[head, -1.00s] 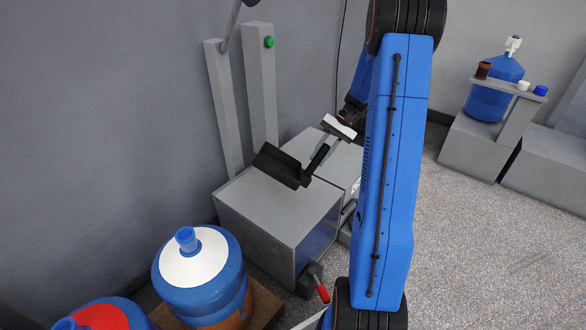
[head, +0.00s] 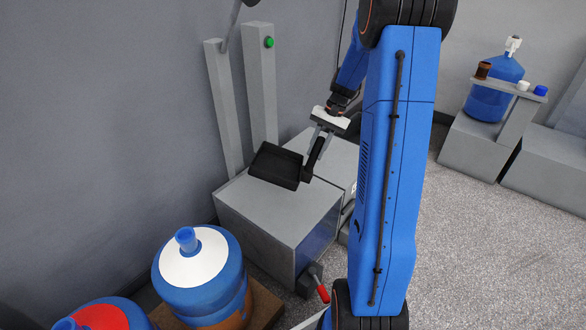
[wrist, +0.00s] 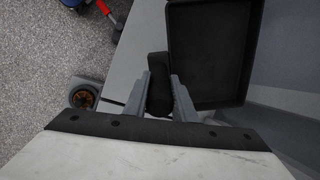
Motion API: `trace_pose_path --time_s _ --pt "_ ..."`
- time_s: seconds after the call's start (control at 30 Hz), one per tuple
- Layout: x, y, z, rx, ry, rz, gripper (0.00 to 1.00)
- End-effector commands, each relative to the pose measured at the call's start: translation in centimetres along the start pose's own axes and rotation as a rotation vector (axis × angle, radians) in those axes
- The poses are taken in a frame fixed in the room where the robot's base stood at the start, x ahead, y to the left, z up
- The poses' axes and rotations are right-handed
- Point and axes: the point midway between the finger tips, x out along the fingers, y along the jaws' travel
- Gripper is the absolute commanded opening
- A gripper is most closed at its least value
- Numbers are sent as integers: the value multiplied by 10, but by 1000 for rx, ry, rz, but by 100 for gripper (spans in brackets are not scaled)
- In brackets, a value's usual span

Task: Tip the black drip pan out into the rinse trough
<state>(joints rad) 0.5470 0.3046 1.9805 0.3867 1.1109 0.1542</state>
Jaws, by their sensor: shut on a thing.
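The black drip pan (head: 274,166) is held in the air over or just above a grey box, with its dark inside partly facing the camera. My gripper (head: 320,142) is shut on the pan's handle, at the pan's right side. In the wrist view the fingers (wrist: 158,88) grip both sides of the black handle, and the pan (wrist: 208,50) lies beyond them to the upper right. Its inside looks plain dark; I cannot tell whether liquid is in it. I cannot make out an open rinse trough for certain; the pan may hide part of it.
The grey box (head: 270,222) has a red-handled lever (head: 322,292) at its front. Two grey posts (head: 261,85) stand behind it, one with a green button. Blue jugs (head: 202,275) stand at the lower left. Another grey block (head: 340,160) lies behind my gripper.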

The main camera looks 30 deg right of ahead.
Motion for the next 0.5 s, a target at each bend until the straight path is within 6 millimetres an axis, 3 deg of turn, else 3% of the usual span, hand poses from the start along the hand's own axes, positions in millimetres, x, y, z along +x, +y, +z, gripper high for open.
trace_pose_path --time_s 0.5 --pt "-13 -10 13 -2 108 82 0"
